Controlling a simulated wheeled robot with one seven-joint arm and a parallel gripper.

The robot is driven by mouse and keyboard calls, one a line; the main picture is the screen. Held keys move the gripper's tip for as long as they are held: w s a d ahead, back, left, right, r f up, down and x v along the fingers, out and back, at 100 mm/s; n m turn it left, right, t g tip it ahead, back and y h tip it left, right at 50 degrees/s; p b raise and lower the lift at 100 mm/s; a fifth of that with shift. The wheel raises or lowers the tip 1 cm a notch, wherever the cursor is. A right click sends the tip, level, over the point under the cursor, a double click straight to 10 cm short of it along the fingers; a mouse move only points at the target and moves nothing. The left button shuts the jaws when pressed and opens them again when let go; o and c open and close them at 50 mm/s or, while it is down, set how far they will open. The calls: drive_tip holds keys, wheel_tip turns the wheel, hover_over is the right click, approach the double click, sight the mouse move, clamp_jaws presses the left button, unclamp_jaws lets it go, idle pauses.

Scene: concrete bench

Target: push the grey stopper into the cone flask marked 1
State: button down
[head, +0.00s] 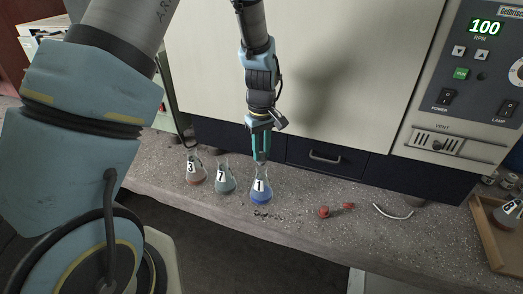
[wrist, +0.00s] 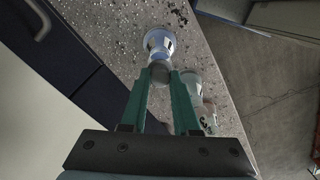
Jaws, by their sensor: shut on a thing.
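The cone flask marked 1 (head: 261,197) holds blue liquid and stands upright on the bench, the rightmost of three flasks in a row. My gripper (head: 261,158) points down right above its neck. In the wrist view, the green fingers of my gripper (wrist: 160,78) are shut on the grey stopper (wrist: 159,72). The stopper lines up with the neck of flask 1 (wrist: 158,43). I cannot tell how far, if at all, the stopper sits inside the neck. In the head view the fingers hide most of the stopper.
Flask 7 (head: 225,183) stands close on the left, with flask 3 (head: 195,171) beyond it. Dark crumbs (head: 267,215) lie in front of flask 1. Red stoppers (head: 324,212) lie to the right. A wooden tray (head: 484,218) holds another flask (head: 508,214). A drawer cabinet (head: 326,158) stands behind.

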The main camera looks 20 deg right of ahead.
sight(261, 154)
drive_tip(key=shift+f, duration=0.2)
drive_tip(key=shift+f+b, duration=0.5)
drive_tip(key=shift+f, duration=0.2)
drive_tip(key=shift+f+b, duration=0.3)
drive_tip(key=shift+f, duration=0.2)
idle(0.4)
unclamp_jaws()
idle(0.6)
drive_tip(key=shift+r, duration=0.1)
drive_tip(key=shift+r+p, duration=3.45)
drive_tip(key=shift+r, duration=1)
